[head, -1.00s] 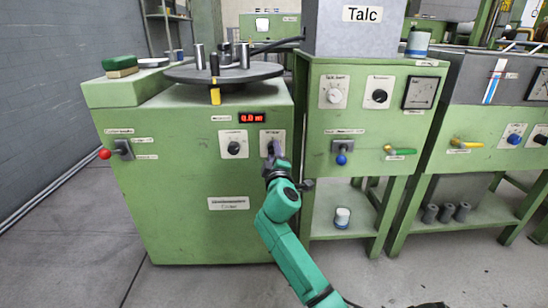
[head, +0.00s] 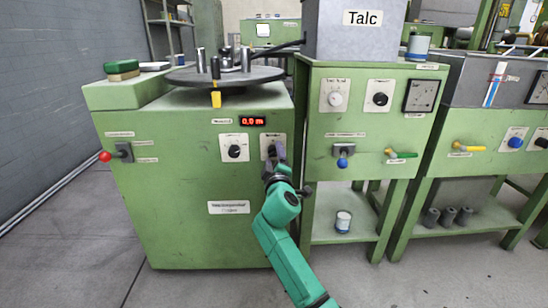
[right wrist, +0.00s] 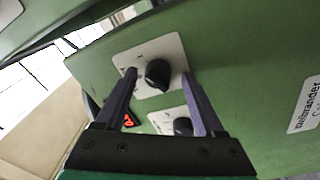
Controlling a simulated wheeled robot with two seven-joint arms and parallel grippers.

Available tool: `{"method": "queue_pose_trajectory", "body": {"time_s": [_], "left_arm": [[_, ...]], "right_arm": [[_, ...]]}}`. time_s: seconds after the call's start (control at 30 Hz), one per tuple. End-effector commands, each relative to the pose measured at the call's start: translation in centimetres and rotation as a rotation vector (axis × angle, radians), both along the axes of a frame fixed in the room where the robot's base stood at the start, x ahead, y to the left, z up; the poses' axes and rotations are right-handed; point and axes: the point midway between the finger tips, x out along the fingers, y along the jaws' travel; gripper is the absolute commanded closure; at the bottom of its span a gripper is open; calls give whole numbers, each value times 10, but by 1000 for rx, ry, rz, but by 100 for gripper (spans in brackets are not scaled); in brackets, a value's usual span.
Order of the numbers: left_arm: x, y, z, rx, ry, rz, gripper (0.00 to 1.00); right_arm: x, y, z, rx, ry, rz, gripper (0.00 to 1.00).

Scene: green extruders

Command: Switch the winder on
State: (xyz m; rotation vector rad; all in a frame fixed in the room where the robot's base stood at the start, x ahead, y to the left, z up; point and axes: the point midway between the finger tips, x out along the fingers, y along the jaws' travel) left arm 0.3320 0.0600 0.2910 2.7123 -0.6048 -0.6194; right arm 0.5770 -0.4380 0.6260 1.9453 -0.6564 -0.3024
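The winder (head: 180,190) is a green cabinet with a round turntable (head: 224,77) on top. Its front has a red display (head: 253,121) reading about 0.0 m, a left black knob (head: 234,151), and a right black knob on a white plate (head: 263,138). A red-balled lever (head: 105,156) is at its left. My right gripper (head: 277,156) is at the right knob and partly hides it. In the right wrist view this knob (right wrist: 158,74) lies between the open fingertips (right wrist: 158,75), with gaps on both sides. The left knob (right wrist: 183,126) shows beyond. My left gripper is out of view.
A green cabinet with a grey Talc box (head: 355,28) stands close on the right, with a blue-knobbed lever (head: 342,162) and a green-handled lever (head: 400,154). A white jar (head: 343,221) is on its lower shelf. The floor before the winder is clear.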

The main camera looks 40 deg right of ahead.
Motion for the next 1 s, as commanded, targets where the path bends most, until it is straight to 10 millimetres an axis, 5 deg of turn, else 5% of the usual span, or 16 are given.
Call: {"method": "queue_pose_trajectory", "body": {"time_s": [0.27, 0.7, 1.0], "left_arm": [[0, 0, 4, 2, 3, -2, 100], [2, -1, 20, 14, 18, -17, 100], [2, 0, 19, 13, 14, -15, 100]], "right_arm": [[-10, 7, 1, -2, -1, 0, 29], [-102, 70, -11, 4, 3, -1, 29], [-120, 83, -11, 0, -1, 0, 29]]}}
